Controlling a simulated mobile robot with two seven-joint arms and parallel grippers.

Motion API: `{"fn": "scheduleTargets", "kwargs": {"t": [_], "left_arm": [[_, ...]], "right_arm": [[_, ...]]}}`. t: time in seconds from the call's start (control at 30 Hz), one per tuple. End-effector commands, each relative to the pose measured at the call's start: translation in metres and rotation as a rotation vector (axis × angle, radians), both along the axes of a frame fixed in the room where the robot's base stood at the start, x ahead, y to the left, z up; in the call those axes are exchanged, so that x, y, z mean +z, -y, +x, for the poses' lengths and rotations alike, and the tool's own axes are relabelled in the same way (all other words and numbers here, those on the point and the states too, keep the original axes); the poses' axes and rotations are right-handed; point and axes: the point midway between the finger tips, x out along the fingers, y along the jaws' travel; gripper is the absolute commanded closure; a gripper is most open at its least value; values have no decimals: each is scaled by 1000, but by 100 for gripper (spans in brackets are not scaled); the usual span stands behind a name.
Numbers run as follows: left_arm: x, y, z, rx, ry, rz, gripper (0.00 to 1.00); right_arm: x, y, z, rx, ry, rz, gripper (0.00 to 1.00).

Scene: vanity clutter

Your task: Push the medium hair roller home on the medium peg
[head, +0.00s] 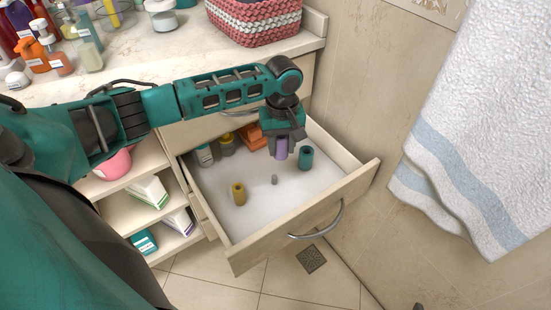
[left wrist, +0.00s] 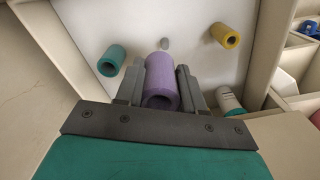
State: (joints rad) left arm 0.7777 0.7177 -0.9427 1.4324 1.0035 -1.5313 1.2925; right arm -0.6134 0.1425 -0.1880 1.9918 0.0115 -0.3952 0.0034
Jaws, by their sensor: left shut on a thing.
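The purple hair roller (head: 281,148) is held in my left gripper (head: 281,146) over the open drawer. In the left wrist view the roller (left wrist: 161,82) sits between the two grey fingers of the gripper (left wrist: 160,86), its hollow end facing the camera. A bare grey peg (head: 274,180) stands in the drawer, a little nearer the drawer front; its tip also shows just beyond the roller in the left wrist view (left wrist: 164,43). A teal roller (head: 306,158) stands to the right and a yellow roller (head: 238,193) to the left.
The open drawer (head: 312,228) has raised walls around a white floor. At its back left are compartments with an orange item (head: 252,135), a yellow item (head: 227,144) and a white-and-teal container (head: 204,155). A towel (head: 480,130) hangs at the right.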

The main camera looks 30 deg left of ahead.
Motion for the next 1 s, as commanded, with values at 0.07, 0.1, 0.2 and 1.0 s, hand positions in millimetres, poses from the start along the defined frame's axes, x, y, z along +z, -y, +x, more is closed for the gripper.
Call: {"fn": "scheduleTargets", "kwargs": {"t": [0.07, 0.1, 0.2, 1.0], "left_arm": [[-22, -12, 1, 59, -1, 0, 90], [-28, -15, 2, 79, -1, -1, 90], [-35, -21, 2, 108, 0, -1, 90], [-62, -20, 2, 108, 1, -1, 90]], "right_arm": [[-7, -1, 1, 2, 2, 2, 57], [-8, -1, 1, 2, 3, 2, 57], [-7, -1, 2, 3, 4, 2, 57], [-14, 6, 0, -1, -5, -14, 57]]}}
